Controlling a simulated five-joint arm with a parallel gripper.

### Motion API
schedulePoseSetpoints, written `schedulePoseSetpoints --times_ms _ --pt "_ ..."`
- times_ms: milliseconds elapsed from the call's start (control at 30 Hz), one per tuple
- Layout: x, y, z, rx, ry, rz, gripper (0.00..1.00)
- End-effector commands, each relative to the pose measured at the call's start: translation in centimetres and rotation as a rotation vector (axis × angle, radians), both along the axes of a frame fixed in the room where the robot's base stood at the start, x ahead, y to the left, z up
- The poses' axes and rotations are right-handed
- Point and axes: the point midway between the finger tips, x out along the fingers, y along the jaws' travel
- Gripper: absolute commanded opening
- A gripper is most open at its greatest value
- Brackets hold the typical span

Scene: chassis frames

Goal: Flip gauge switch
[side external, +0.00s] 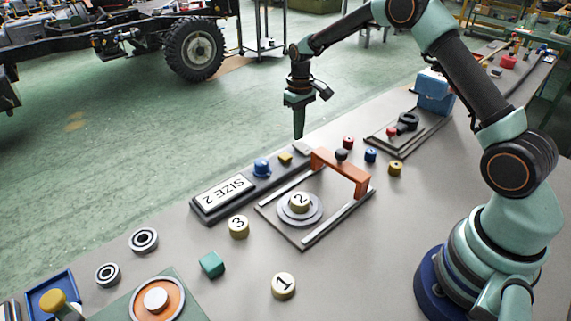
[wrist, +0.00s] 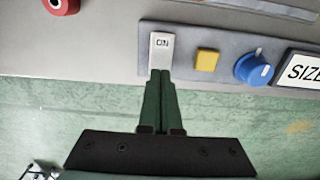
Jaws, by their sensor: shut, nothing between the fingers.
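A dark grey panel (side external: 236,200) lies on the bench with a white SIZE label (side external: 222,193), a blue knob (side external: 262,168), a yellow button (side external: 286,158) and a pale switch (side external: 303,149) at its far end. In the wrist view the white switch (wrist: 162,50) carries black letters that look like ON. My gripper (side external: 298,136) points down above the switch end of the panel. In the wrist view its green fingers (wrist: 160,74) are together and empty, with the tips at the switch's lower edge. I cannot tell whether they touch it.
An orange bridge (side external: 340,166) on a frame stands beside the panel, with a disc marked 2 (side external: 299,203) in front. Small red, blue and yellow pieces lie right of it. A red ring (wrist: 60,5) shows in the wrist view. Green floor (side external: 120,130) lies beyond the bench edge.

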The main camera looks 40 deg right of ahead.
Motion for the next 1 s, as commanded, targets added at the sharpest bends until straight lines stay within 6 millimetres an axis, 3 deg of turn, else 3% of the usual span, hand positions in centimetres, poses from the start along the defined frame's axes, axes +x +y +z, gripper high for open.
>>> schedulePoseSetpoints --times_ms 1000 --pt "0.01 0.00 -0.65 0.000 0.000 0.000 0.00"
